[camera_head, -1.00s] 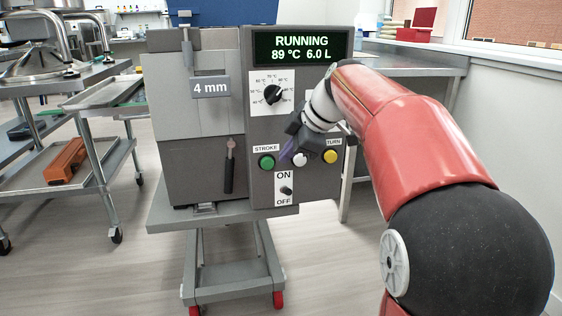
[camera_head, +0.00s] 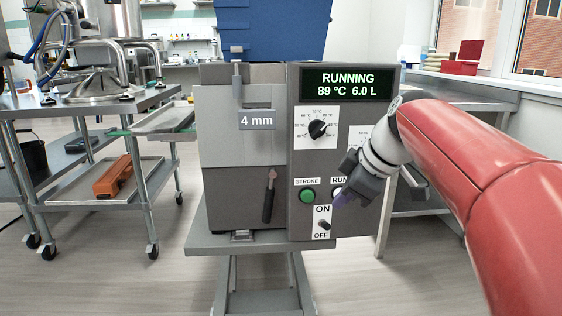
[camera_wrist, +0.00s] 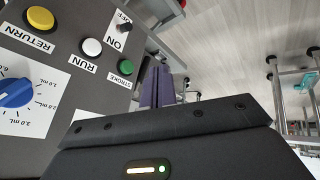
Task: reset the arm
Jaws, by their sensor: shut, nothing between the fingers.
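The depositor (camera_head: 244,180) stands on a grey wheeled stand, and its display (camera_head: 347,84) reads RUNNING, 89 °C, 6.0 L. My gripper (camera_head: 338,201) is in front of the lower right of its control panel, partly covering the RUN label. In the wrist view its purple fingers (camera_wrist: 156,86) are together with nothing between them. The green STROKE button (camera_head: 308,196) and the ON/OFF switch (camera_head: 324,226) lie left of and below my fingertips. The white RUN button (camera_wrist: 91,47), yellow RETURN button (camera_wrist: 40,18) and blue dial (camera_wrist: 14,93) show in the wrist view. I cannot tell whether the fingers touch the panel.
A steel cart (camera_head: 75,195) with an orange tool (camera_head: 113,177) on its lower shelf stands at the left. A blue hopper (camera_head: 273,35) rises above the depositor. A steel bench (camera_head: 455,92) is behind my arm at the right. The floor in front is clear.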

